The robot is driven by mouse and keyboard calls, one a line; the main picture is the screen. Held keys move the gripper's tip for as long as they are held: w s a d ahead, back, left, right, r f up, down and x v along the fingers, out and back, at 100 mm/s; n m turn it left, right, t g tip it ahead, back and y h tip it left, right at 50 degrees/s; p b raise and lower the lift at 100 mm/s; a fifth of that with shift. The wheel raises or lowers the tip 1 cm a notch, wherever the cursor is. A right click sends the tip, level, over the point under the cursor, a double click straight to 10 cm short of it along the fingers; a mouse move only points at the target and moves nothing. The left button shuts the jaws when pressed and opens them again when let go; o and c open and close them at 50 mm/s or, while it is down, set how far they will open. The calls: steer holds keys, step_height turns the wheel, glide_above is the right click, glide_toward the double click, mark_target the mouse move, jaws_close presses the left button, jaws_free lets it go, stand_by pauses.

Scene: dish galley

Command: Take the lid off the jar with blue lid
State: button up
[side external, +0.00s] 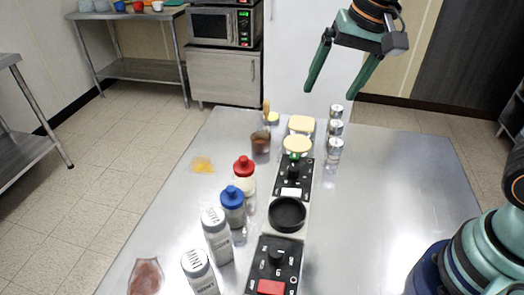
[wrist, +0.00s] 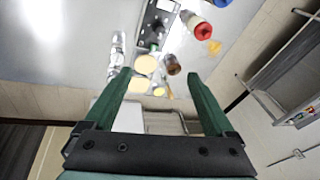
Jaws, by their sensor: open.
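The jar with the blue lid (side external: 232,207) stands upright on the metal table, left of the black dish, with the blue lid (side external: 232,196) on its top. In the wrist view only part of the blue lid (wrist: 222,3) shows at the top edge. My gripper (side external: 334,91) is open and empty, high above the far end of the table and well apart from the jar. Its two green fingers (wrist: 163,86) are spread wide in the wrist view.
A red-lidded jar (side external: 244,169) stands just behind the blue-lidded one, and white shakers (side external: 216,234) stand in front. A black dish (side external: 287,214) and dial panels (side external: 272,262) lie to the right. A brown cup (side external: 261,143) and small metal-topped shakers (side external: 335,130) stand farther back. The table's right side is clear.

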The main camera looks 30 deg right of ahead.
steer(key=w+a+f+m+g, duration=0.25)
steer(key=a+m, duration=0.25)
steer(key=a, duration=0.4)
steer(key=m, duration=0.5)
glide_toward(231, 188)
steer(key=shift+g+h, duration=0.4)
steer(key=shift+g, duration=0.05)
steer(key=f, duration=0.9)
steer(key=shift+w+a+f, duration=0.3)
steer(key=shift+w+a, duration=0.05)
steer(key=shift+w, duration=0.05)
jaws_close()
